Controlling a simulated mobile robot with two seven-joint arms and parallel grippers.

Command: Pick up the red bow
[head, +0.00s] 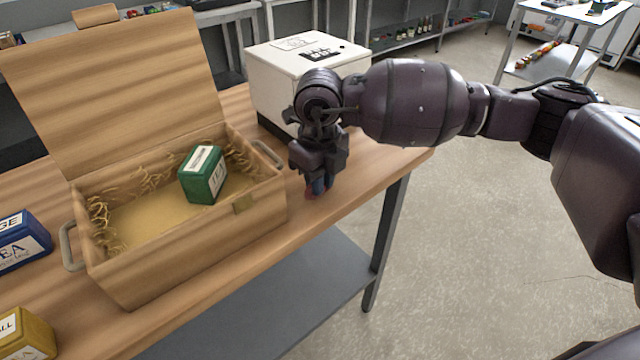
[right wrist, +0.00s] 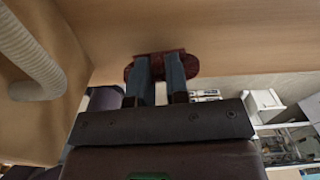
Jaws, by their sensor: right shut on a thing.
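The red bow (right wrist: 186,64) is between the fingertips of my right gripper in the right wrist view, with its ends showing on both sides of the fingers. In the head view a small bit of red (head: 309,193) shows below my right gripper (head: 318,186), low over the table beside the right end of the wooden box. I cannot tell whether the bow still touches the table. My left gripper is not in view.
An open wooden box (head: 190,243) with straw filling holds a green tea box (head: 203,175). A white machine (head: 305,75) stands behind the gripper. A blue box (head: 22,243) and a yellow box (head: 26,335) are at the left. The table's front edge is close to the gripper.

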